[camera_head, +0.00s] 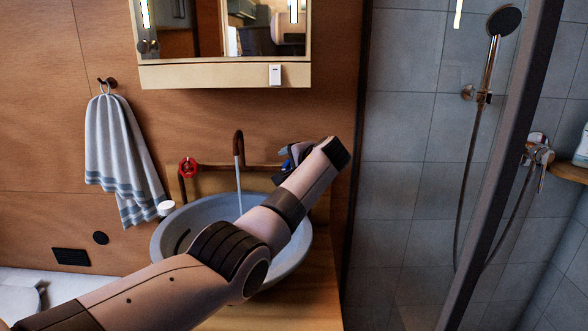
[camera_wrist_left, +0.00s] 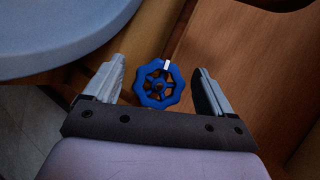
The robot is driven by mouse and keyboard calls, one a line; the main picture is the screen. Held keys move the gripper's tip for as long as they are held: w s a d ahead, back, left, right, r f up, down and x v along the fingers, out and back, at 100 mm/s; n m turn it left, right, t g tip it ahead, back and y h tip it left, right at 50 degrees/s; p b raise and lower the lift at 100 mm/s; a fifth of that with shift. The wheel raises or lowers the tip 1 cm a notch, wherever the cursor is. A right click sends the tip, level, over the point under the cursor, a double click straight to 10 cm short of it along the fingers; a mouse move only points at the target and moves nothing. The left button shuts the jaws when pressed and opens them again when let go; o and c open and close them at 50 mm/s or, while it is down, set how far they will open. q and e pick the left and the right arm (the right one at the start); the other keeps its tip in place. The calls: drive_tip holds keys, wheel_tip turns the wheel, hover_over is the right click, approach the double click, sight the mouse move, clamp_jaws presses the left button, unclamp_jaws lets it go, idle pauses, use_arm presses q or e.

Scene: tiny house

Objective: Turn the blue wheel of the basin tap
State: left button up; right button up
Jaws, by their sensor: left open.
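The blue wheel (camera_wrist_left: 158,86) is a small spoked handwheel with a white mark on its rim, near the middle of the left wrist view. My left gripper (camera_wrist_left: 160,68) is open, with one finger on each side of the wheel. Gaps show between the fingers and the rim, so it is not gripped. In the head view the left gripper (camera_head: 290,156) is right of the tap (camera_head: 239,143), and my wrist hides most of it and the wheel. A thin pale stream runs from the spout into the basin (camera_head: 166,248). My right gripper is out of view.
A red wheel (camera_head: 188,167) sits on the pipe left of the spout. A white cup-like item (camera_head: 166,208) is at the basin's left rim. A striped towel (camera_head: 118,155) hangs on the left. A mirror cabinet (camera_head: 225,74) is above; the shower screen frame (camera_head: 500,175) stands right.

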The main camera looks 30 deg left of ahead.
use_arm(q)
drive_tip(key=v, duration=0.7)
idle(7.3)
